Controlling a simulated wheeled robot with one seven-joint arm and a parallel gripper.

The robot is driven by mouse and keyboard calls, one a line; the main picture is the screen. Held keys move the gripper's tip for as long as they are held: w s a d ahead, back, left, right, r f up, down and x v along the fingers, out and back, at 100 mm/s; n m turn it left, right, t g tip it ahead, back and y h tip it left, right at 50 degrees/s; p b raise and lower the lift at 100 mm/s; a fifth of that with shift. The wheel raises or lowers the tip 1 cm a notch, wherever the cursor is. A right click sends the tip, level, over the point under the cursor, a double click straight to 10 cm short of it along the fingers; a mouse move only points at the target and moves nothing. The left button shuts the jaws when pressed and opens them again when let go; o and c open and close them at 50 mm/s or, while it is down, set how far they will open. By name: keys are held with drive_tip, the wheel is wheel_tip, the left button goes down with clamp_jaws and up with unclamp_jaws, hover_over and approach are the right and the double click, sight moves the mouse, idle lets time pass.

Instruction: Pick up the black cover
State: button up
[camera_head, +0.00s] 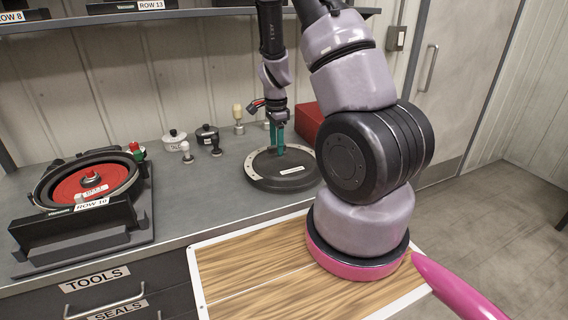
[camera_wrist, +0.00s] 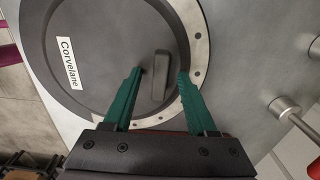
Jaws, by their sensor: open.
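The black cover (camera_head: 265,165) is a round, dark disc with a pale rim dotted with holes and a white label. It lies flat on the grey bench. In the wrist view the cover (camera_wrist: 100,55) fills much of the left and middle, with its label reading "Corvelane" and a raised bar handle (camera_wrist: 159,76). My gripper (camera_head: 279,150) is over the cover. In the wrist view my gripper's green fingers (camera_wrist: 160,78) are open, one on each side of the handle. I cannot tell whether they touch the cover.
A seed meter with a red disc (camera_head: 78,188) sits on the left in a black housing marked "ROW 10". Small pots (camera_head: 174,140), knobs and a wooden-handled tool (camera_head: 238,115) stand behind. A red box (camera_head: 309,122) is at the back right. A wood-topped surface (camera_head: 240,270) is in front.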

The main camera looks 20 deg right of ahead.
clamp_jaws()
